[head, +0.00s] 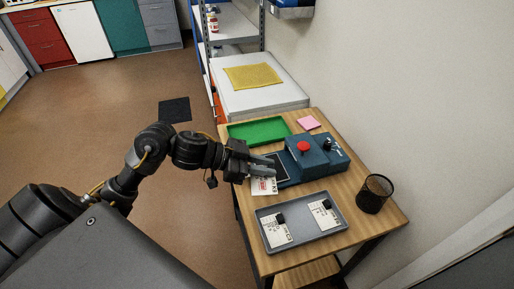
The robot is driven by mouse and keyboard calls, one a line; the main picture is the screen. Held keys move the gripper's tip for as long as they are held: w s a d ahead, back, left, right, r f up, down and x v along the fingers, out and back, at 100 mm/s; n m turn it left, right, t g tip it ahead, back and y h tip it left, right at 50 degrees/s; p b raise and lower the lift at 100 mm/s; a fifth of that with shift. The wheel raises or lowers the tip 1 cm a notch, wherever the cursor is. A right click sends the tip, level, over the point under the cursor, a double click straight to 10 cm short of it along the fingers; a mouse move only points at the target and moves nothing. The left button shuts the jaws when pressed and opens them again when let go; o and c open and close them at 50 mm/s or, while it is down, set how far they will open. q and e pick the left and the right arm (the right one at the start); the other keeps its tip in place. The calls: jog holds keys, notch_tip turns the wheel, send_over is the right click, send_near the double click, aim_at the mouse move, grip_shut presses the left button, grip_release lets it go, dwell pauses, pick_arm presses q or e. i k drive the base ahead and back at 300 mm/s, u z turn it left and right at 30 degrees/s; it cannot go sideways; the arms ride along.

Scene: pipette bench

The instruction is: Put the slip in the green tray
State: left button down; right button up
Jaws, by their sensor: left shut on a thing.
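The slip (264,187) is a small white paper with red print, seen just below the fingers of my left gripper (268,165). The gripper is shut on it; the fingers cover its upper part, and I cannot tell how far it is off the table. The green tray (238,130) lies flat at the far left of the wooden table, beyond the gripper, and looks empty. My right gripper is not in view.
A blue device (308,160) with a red button stands right of the gripper. A grey tray (262,212) with two white cards is nearer. A black mesh cup (373,194) stands at right, and a pink note (309,123) lies beside the green tray.

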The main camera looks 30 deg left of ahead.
aim_at(245, 137)
jog(key=z, duration=1.45)
jog(key=k, duration=1.3)
jog(key=u, duration=1.1)
jog(key=i, duration=1)
